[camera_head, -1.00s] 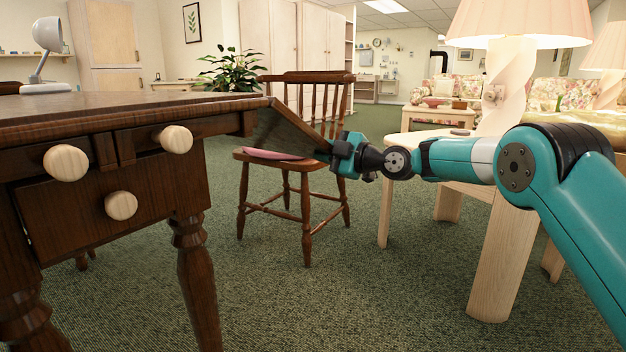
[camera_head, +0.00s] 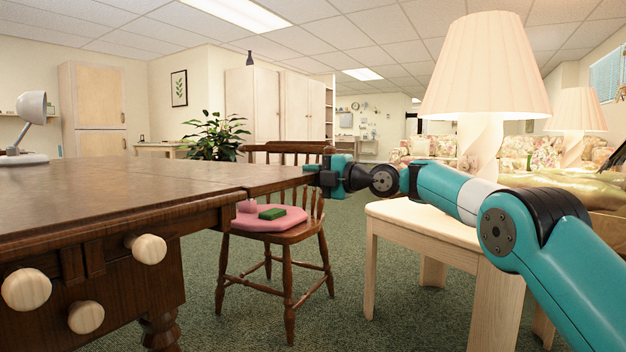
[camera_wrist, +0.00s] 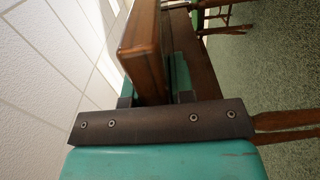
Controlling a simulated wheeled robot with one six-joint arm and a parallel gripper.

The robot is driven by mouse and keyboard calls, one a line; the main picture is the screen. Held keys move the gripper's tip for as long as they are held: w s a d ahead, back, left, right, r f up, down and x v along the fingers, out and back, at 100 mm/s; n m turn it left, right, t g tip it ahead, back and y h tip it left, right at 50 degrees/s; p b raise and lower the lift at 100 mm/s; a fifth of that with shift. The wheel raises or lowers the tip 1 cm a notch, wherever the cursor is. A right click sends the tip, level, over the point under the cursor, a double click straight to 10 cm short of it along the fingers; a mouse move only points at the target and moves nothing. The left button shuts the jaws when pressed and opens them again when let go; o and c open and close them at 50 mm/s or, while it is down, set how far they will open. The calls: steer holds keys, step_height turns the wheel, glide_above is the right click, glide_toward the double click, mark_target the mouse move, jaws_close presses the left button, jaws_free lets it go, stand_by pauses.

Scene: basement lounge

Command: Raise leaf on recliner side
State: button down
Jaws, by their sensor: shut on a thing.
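The dark wooden desk (camera_head: 120,180) fills the left of the head view. Its hinged leaf (camera_head: 275,177) extends from the right end of the top and looks about level with it. My gripper (camera_head: 317,172) is shut on the leaf's outer edge. In the wrist view, the leaf (camera_wrist: 143,45) stands edge-on between the fingers of my gripper (camera_wrist: 157,95). The leaf's underside, and any support beneath it, cannot be made out.
A pale side table (camera_head: 425,226) with a lamp (camera_head: 485,75) stands right, close to my arm. Green carpet (camera_head: 345,285) lies open between.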

steer(key=shift+r, duration=0.4)
steer(key=c, duration=1)
jaws_free()
steer(key=shift+f, duration=0.1)
steer(key=shift+d, duration=0.1)
steer(key=shift+s+d+f, duration=0.1)
steer(key=shift+s+d, duration=0.05)
steer(key=shift+d, duration=0.05)
steer(key=p+v, duration=0.1)
steer(key=v, duration=1.6)
steer(key=shift+p, duration=0.3)
